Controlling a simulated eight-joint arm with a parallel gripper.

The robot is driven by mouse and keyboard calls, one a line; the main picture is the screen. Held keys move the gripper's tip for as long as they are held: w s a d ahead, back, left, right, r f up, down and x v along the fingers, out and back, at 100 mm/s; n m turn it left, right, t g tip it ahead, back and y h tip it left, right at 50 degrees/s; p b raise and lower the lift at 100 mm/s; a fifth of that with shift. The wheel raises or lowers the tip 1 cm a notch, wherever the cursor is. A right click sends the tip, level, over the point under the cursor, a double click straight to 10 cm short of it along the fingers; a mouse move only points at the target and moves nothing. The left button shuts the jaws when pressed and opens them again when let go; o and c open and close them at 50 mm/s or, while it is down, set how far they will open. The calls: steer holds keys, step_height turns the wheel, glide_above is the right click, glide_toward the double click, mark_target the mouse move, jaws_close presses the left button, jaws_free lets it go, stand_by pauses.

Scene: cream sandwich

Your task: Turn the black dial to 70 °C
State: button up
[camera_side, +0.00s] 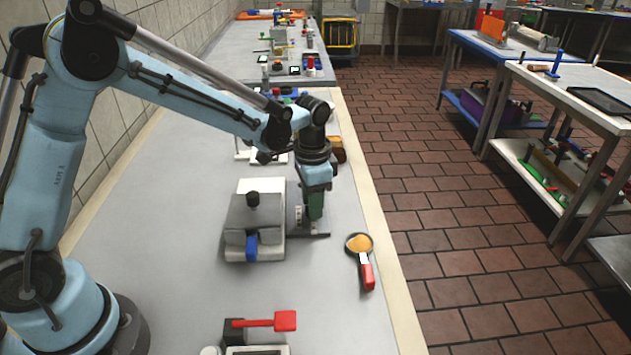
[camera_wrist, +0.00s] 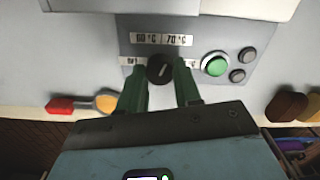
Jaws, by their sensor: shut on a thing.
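The black dial (camera_wrist: 160,69) sits on a grey control panel (camera_wrist: 242,32) in the wrist view, with a light pointer mark that appears to lean slightly right of up. Labels reading 60 °C and 70 °C (camera_wrist: 176,40) stand above it, and an off label is at its left. Another label at the right is partly hidden by a finger. My gripper (camera_wrist: 162,78) has its green fingers on either side of the dial, shut on it. In the side view my gripper (camera_side: 315,205) points down beside the white-grey machine (camera_side: 270,200), and the dial is hidden.
A green button (camera_wrist: 215,64) and two dark buttons lie right of the dial. A red-handled scoop (camera_side: 367,272) with orange powder lies near the counter edge. The counter (camera_side: 160,260) left of the machine is clear.

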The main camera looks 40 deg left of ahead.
steer(key=shift+m, duration=0.8)
steer(key=o, duration=1)
steer(key=shift+o, duration=0.2)
step_height(320, 180, up, 12)
steer(key=shift+r, duration=0.1)
steer(key=s+a+n+t, duration=0.2)
steer(key=s+n+t, duration=0.1)
steer(key=s, duration=0.4)
steer(key=s+a+n+t, duration=0.3)
steer(key=s+n+t, duration=0.1)
steer(key=s, duration=0.4)
steer(key=shift+f+n, duration=0.45)
steer(key=shift+n, duration=0.05)
